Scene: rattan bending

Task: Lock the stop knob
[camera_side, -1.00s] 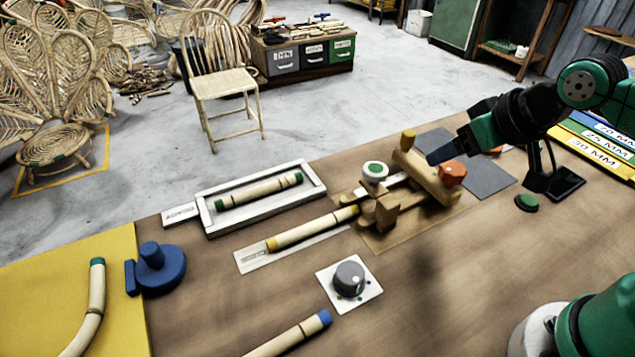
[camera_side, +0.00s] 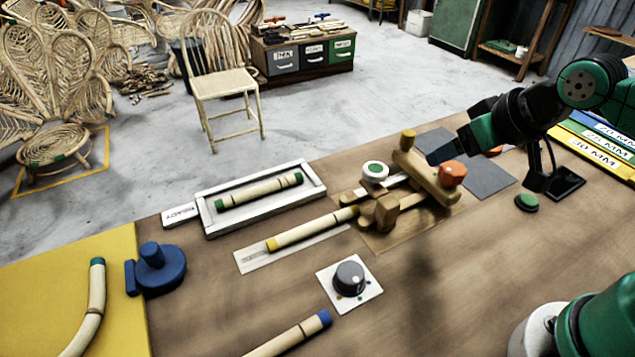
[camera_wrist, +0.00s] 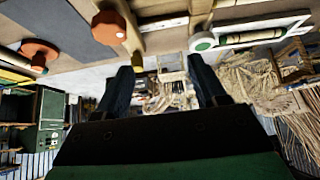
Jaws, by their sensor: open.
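A wooden bending jig stands on the bench, with an orange knob (camera_side: 453,173) at the right of its crossbar (camera_side: 428,170) and a white knob with a green top (camera_side: 375,172) at its left. I cannot tell which one is the stop knob. My gripper (camera_side: 438,156) is above and behind the crossbar, with a dark blue finger near the orange knob. In the wrist view my gripper (camera_wrist: 162,66) has its fingers wide apart with nothing between them. The orange knob (camera_wrist: 110,27) lies up and left of them there, and the white knob (camera_wrist: 203,42) lies beyond the right finger.
A yellow-ended rattan piece (camera_side: 312,229) runs into the jig. A white tray (camera_side: 208,228) holds a green-ended piece (camera_side: 260,190). A grey dial (camera_side: 349,277), a blue-ended piece (camera_side: 292,335), a blue round fixture (camera_side: 160,270) and a green button (camera_side: 527,203) are also around.

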